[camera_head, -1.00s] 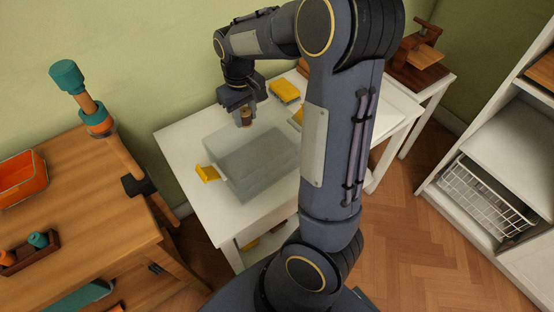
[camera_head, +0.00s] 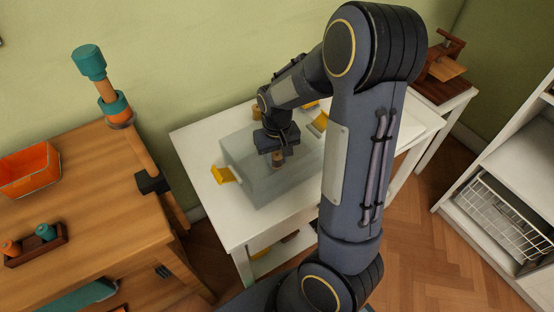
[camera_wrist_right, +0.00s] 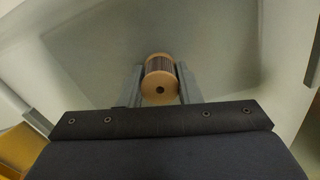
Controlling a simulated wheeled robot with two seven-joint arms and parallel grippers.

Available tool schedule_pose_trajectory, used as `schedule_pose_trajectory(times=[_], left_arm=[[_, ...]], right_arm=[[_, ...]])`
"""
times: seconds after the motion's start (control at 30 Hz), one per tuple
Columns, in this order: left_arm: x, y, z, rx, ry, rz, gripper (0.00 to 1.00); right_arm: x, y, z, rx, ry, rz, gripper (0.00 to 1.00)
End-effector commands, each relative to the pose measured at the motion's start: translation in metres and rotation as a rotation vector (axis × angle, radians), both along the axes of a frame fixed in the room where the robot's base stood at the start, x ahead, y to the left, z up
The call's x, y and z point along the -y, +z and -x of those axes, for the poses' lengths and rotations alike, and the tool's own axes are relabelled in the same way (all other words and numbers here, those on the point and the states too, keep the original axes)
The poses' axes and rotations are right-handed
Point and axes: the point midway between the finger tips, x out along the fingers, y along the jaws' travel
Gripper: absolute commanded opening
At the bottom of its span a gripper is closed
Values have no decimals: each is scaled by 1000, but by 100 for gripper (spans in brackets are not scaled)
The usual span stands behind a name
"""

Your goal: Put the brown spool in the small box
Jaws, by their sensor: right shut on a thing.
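The brown spool (camera_head: 278,160) is between the fingers of my right gripper (camera_head: 278,156), which is shut on it. In the right wrist view the spool (camera_wrist_right: 160,80) shows its tan end with a dark centre hole, with a finger on each side. The small box (camera_head: 245,178) is a translucent grey container with yellow handles, standing on the white table. In the head view the gripper and spool are over the box's opening; how deep the spool sits cannot be told exactly. My left gripper is not in view.
The white table (camera_head: 215,205) has bare room left of the box. A wooden bench (camera_head: 110,190) on the left holds an orange bin (camera_head: 28,172). A white shelf with a wire basket (camera_head: 505,220) stands at the right.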

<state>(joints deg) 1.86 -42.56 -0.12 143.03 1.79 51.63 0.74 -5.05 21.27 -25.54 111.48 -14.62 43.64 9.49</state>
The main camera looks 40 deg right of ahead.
Motion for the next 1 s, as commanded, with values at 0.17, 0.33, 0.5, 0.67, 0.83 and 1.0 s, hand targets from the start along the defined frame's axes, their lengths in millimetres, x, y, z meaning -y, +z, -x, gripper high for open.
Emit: schedule_pose_trajectory(times=[0.17,0.33,0.5,0.67,0.83,1.0], left_arm=[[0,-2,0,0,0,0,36],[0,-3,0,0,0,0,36],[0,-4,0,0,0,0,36],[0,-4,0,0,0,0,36],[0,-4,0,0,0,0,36],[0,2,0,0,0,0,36]], right_arm=[[0,-7,0,2,0,1,9],[0,-8,0,1,0,0,9],[0,-10,0,1,1,0,43],[0,-10,0,1,1,0,53],[0,-9,0,1,1,0,53],[0,4,-1,3,1,0,53]])
